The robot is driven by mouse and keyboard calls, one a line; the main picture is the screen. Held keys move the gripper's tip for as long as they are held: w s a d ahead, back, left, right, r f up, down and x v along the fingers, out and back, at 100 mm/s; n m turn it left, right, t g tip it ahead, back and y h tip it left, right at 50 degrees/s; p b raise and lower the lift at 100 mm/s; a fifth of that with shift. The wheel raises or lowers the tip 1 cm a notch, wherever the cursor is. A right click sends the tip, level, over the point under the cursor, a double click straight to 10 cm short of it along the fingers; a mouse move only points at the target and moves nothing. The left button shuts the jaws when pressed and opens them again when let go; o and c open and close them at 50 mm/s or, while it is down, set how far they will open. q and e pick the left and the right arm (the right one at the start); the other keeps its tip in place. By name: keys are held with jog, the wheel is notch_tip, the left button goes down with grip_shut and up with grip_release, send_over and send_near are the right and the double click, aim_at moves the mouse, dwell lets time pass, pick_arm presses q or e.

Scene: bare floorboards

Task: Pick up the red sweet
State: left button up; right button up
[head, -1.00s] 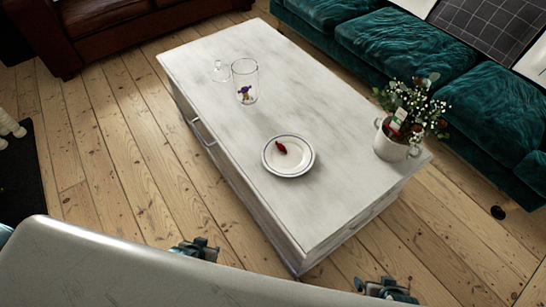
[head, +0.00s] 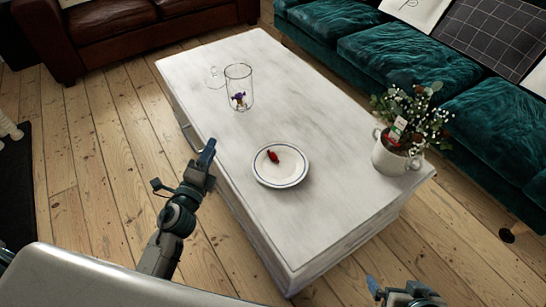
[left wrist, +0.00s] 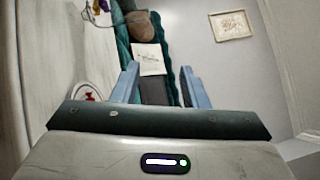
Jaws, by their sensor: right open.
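The red sweet (head: 273,157) lies on a white plate with a dark rim line (head: 283,181) on the near half of the white table. The plate also shows at the left of the left wrist view (left wrist: 79,96), with a bit of red on it. My left gripper (head: 205,158) is raised at the table's left long edge, to the left of the plate and apart from it. Its two blue fingers stand apart with nothing between them in the left wrist view (left wrist: 158,86). My right gripper (head: 405,293) is low at the bottom edge, partly cut off, away from the sweet.
A clear glass (head: 238,88) with a small purple thing in it and a glass lid-like piece (head: 214,78) stand at the table's far left. A potted plant (head: 397,150) stands at its right end. A teal sofa (head: 420,70) lies behind. The table (head: 300,95) between is bare.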

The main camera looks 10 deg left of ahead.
pick_arm(q)
jog(key=w+d+f+m+g+h, duration=0.2)
jog(key=w+d+f+m+h, duration=0.25)
jog(key=m, duration=0.75)
jog(key=m+g+h, duration=0.3)
jog(key=m+g, duration=0.4)
jog(key=m, duration=0.3)
send_near(271, 158)
jog(key=shift+y, duration=0.25)
jog(key=x, duration=0.4)
jog(key=b+x, duration=0.1)
jog(key=x, duration=0.3)
jog(key=shift+w+d+r, duration=0.15)
jog(key=shift+d, duration=0.05)
jog(key=c, duration=0.7)
